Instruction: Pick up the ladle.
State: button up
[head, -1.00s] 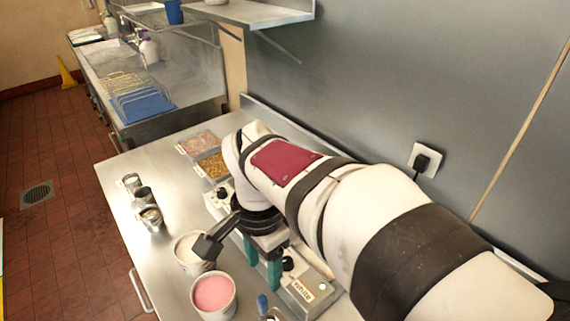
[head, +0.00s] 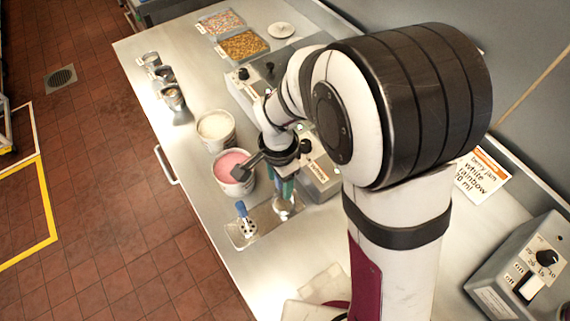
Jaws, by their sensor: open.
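A small metal tray (head: 268,222) lies on the steel counter. A blue-handled utensil with a dark-spotted metal head (head: 246,224) rests on its left part. A shiny rounded metal piece, seemingly the ladle's bowl (head: 284,209), sits on its right part. The ladle's handle is hidden or cannot be told apart from my fingers. My gripper (head: 283,190) has teal fingers pointing down, directly above and very close to that bowl. It is open; whether it touches the ladle cannot be told.
Tubs of pink (head: 233,170) and cream (head: 216,131) stand left of my gripper. Metal cups (head: 164,76) line the counter's left side. An order card (head: 483,172) and switch box (head: 522,278) are at right.

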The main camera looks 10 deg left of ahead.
grip_shut()
dwell(1.3)
